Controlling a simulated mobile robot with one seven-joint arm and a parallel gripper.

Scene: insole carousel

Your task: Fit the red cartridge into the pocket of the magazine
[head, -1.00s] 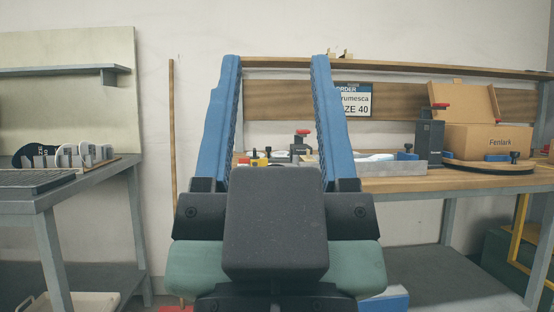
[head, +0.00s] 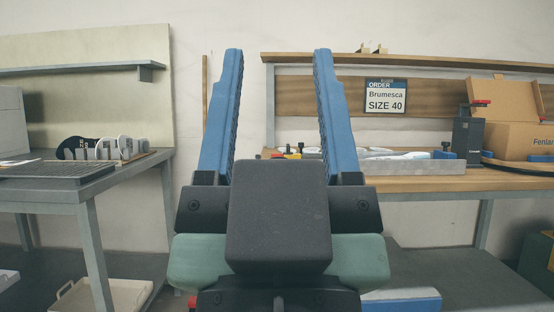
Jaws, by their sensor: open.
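My gripper (head: 278,54) fills the middle of the head view, its two long blue fingers wide apart and pointing up and forward. A small red part (head: 279,155) shows on the back workbench between the fingers, mostly hidden by my gripper. A black upright device (head: 468,140) with a red top stands farther right on that bench.
The back workbench (head: 420,185) carries a grey tray (head: 425,167) with white pieces and a cardboard box (head: 508,140). An order sign (head: 386,96) reads Brumesca, size 40. A left bench (head: 60,190) holds a rack of insoles (head: 105,150). Floor shows between the benches.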

